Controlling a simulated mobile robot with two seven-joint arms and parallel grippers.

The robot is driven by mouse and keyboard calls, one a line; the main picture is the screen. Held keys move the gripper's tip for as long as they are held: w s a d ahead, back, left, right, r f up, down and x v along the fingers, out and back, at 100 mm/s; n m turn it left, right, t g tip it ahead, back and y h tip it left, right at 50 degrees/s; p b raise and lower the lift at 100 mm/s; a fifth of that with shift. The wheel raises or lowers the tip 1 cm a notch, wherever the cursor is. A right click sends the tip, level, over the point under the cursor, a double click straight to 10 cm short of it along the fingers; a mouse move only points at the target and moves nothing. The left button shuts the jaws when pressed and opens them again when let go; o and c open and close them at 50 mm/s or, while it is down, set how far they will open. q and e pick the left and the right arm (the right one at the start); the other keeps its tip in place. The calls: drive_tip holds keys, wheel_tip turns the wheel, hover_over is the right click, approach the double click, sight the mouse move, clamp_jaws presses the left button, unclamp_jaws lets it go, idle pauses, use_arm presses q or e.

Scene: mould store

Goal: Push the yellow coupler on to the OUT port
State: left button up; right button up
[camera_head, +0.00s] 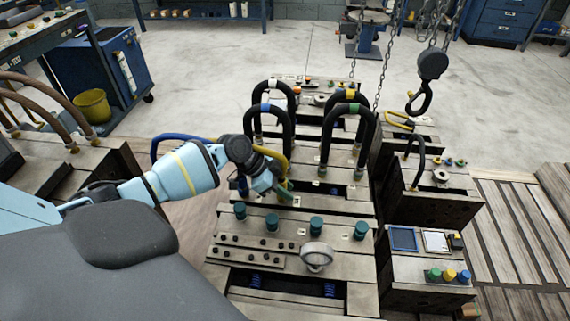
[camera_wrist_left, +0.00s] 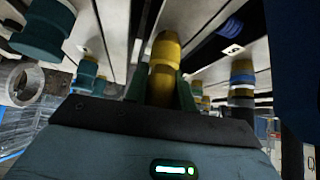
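My left gripper (camera_head: 284,188) reaches in from the left over the near mould block (camera_head: 300,255). In the left wrist view, its green fingers (camera_wrist_left: 161,92) are closed around the sides of the yellow coupler (camera_wrist_left: 165,55). In the head view the coupler is hidden by the gripper, and a yellow hose (camera_head: 272,154) arches just behind it. The wrist view shows the coupler against the pale mould face; I cannot tell whether it touches a port. A small white label (camera_wrist_left: 232,49) is too small to read, so the OUT port cannot be picked out. My right gripper is not in view.
Several teal fittings (camera_head: 316,226) and a grey ring (camera_head: 316,256) stand on the near block. Black banded hoses (camera_head: 348,135) arch behind. A blue hose (camera_head: 180,138) lies left of the gripper. A hook (camera_head: 418,97) hangs on chains at right.

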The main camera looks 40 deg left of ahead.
use_arm(q)
drive_tip(key=o, duration=0.5)
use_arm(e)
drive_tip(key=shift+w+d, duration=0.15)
use_arm(q)
drive_tip(key=p+v, duration=0.1)
drive_tip(key=v, duration=0.7)
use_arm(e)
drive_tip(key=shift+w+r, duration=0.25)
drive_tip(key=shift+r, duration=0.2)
use_arm(q)
drive_tip(key=shift+d, duration=0.1)
